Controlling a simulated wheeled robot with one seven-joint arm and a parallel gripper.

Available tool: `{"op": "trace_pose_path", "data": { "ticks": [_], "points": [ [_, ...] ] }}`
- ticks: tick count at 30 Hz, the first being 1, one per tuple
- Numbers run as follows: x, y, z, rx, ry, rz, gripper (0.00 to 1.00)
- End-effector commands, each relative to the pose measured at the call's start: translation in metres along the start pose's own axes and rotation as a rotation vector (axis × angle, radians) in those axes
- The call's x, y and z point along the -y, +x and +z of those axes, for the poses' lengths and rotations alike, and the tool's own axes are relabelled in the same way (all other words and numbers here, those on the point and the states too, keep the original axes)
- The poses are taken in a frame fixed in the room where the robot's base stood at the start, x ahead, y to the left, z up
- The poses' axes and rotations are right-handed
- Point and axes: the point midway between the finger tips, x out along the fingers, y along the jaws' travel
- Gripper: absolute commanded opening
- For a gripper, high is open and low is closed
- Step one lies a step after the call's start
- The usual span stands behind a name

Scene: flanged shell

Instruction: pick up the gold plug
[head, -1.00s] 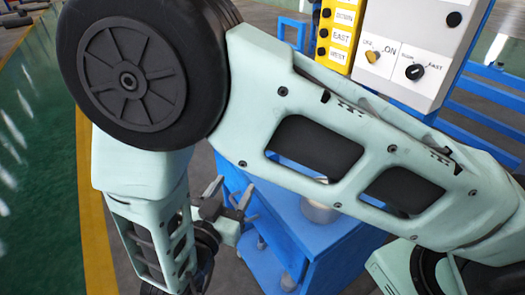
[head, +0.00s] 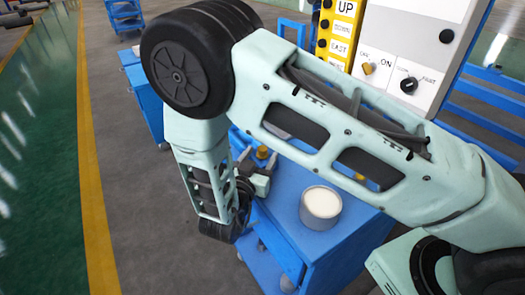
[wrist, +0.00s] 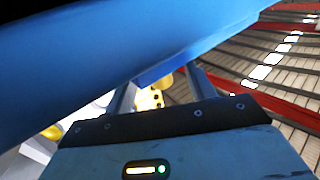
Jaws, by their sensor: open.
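A small gold plug (head: 262,152) shows in the head view at the blue cabinet top, right by the fingers of my gripper (head: 257,165). The fingers partly cover it, and I cannot tell whether they touch it. My gripper is open. In the wrist view, the two grey fingers of my gripper (wrist: 160,82) stand apart, their tips against a large blue surface. Yellow-gold shapes show between and behind them, but I cannot tell whether one is the plug.
A round pale-topped metal shell (head: 321,207) stands on the blue cabinet (head: 335,245), right of my gripper. Behind my arm are a yellow button box (head: 342,30) and a grey control panel (head: 405,45). Grey floor at left is clear, beside a yellow line (head: 92,190).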

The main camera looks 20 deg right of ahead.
Motion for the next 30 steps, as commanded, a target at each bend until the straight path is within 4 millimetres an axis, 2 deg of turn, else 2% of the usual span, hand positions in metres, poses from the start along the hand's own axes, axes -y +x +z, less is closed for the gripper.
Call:
{"op": "trace_pose_path", "data": {
  "ticks": [5,13,14,18,19,30],
  "points": [
    [-0.001,0.021,-0.001,0.000,-0.001,0.001,0.55],
    [0.000,0.024,0.000,0.001,0.000,-0.001,0.55],
    [0.000,0.024,0.000,0.001,0.000,-0.001,0.49],
    [0.000,0.024,0.000,0.001,0.001,-0.001,0.10],
    [0.000,0.024,0.000,0.001,0.001,-0.001,0.07],
    [0.000,0.024,-0.004,0.001,0.002,0.000,0.07]
  ]
}}
